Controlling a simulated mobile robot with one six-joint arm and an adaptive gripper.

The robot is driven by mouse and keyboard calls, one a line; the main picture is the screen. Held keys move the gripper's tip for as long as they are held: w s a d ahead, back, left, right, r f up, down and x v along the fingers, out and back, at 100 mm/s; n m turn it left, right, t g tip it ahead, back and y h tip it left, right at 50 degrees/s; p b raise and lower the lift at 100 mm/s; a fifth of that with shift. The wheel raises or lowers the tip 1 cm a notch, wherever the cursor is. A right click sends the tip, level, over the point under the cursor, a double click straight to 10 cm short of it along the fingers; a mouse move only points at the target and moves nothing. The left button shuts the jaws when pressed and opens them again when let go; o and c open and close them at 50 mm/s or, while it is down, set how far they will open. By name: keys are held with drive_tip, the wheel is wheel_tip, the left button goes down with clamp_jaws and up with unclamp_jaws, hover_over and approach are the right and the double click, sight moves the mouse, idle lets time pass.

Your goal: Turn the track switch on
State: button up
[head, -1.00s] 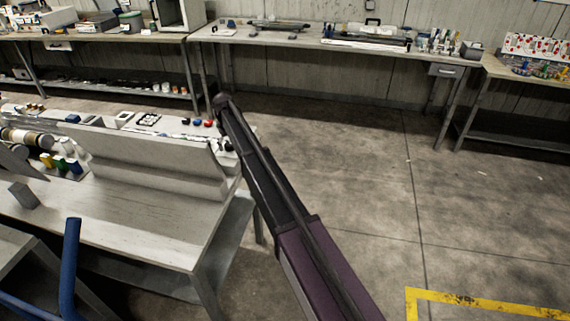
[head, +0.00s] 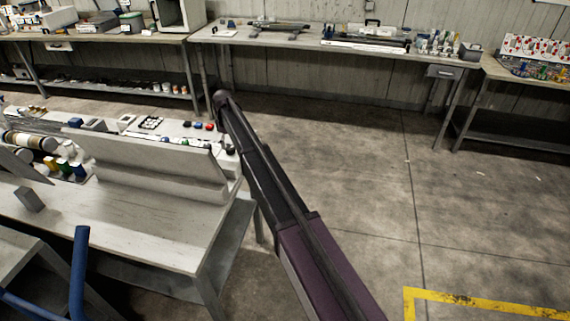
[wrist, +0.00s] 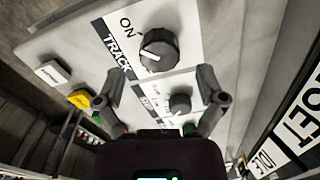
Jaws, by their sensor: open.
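The track switch (wrist: 158,50) is a dark round knob on a pale panel in the wrist view, with "ON" and "TRACK" printed on its left. A short white mark on its face slants toward the left; I cannot tell its exact setting. My gripper (wrist: 160,78) is open, with its two dark fingertips spread to either side, below the knob in the picture. I see nothing between the fingers touching them. A smaller dark knob (wrist: 180,103) shows between the fingers, lower down. The track switch cannot be made out in the head view.
In the wrist view, a yellow button (wrist: 80,98) and a white button (wrist: 53,73) are on the panel's left. In the head view, a pale workbench (head: 130,225) stands at left. Other benches (head: 290,40) line the wall. The floor (head: 390,180) at right is clear.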

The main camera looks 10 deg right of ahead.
sight(230, 147)
drive_tip(key=shift+r+p, duration=5.1)
drive_tip(key=shift+r, duration=0.3)
drive_tip(key=s+d+f+m+b, duration=0.3)
drive_tip(key=s+d, duration=0.6)
drive_tip(key=s, duration=0.3)
drive_tip(key=s+d+f+m+b, duration=0.3)
drive_tip(key=s+d, duration=0.7)
drive_tip(key=s, duration=0.1)
drive_tip(key=shift+s+d+m, duration=0.25)
drive_tip(key=shift+s+m, duration=0.05)
drive_tip(key=shift+s, duration=0.1)
drive_tip(key=s+d+m, duration=0.2)
drive_tip(key=s+d, duration=0.2)
drive_tip(key=s, duration=0.5)
drive_tip(key=s+d+m, duration=0.2)
drive_tip(key=s+d, duration=0.2)
drive_tip(key=s, duration=0.5)
